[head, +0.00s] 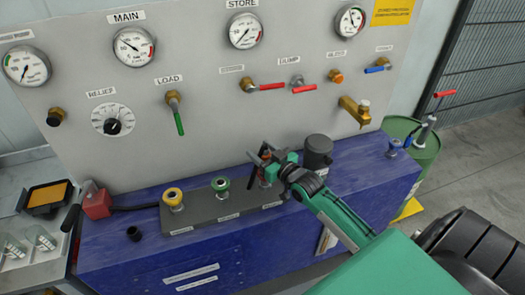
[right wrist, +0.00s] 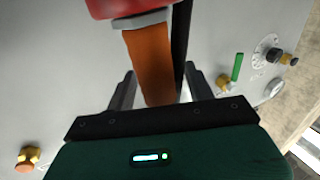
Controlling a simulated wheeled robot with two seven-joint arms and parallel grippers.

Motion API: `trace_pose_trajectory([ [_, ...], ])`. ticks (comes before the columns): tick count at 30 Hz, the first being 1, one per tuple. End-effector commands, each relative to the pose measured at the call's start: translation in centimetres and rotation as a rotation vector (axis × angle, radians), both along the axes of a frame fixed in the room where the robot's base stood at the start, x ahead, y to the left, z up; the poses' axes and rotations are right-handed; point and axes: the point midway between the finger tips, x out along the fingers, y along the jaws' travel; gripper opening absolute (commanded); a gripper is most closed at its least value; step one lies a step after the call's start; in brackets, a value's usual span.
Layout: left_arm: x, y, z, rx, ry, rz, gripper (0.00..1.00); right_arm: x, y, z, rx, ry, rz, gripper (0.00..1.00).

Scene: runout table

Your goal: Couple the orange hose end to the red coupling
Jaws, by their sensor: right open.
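In the right wrist view an orange hose end (right wrist: 152,65) stands between the fingers of my right gripper (right wrist: 160,85), which is open around it. A grey hex collar (right wrist: 140,19) and the red coupling (right wrist: 130,6) adjoin its far end; I cannot tell whether they are locked together. In the head view my right gripper (head: 264,158) is over the right end of the grey coupling block (head: 240,210). It mostly hides the coupling there, and only a little orange-red (head: 265,175) shows. My left gripper is out of view.
A yellow coupling (head: 174,198) and a green coupling (head: 221,187) stand on the block to the left. A dark cylinder (head: 318,152) stands close right of the gripper. The gauge panel (head: 210,105) rises behind, with valve handles.

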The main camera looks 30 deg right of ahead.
Motion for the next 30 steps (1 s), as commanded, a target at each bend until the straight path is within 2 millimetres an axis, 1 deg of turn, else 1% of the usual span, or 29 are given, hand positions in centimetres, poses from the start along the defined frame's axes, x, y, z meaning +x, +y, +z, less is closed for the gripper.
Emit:
trace_pose_trajectory([
  [4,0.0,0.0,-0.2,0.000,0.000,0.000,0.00,-0.5,-0.1,-0.2,0.000,0.001,0.000,0.54],
  [7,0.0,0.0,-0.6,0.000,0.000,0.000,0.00,-1.4,-0.2,-0.3,0.000,0.001,0.001,0.54],
  [24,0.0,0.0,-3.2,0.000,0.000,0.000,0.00,-10.5,-1.5,-0.3,0.000,0.002,0.000,0.54],
  [30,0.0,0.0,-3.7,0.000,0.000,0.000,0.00,-12.6,-1.8,-0.2,-0.001,0.001,0.000,0.54],
])
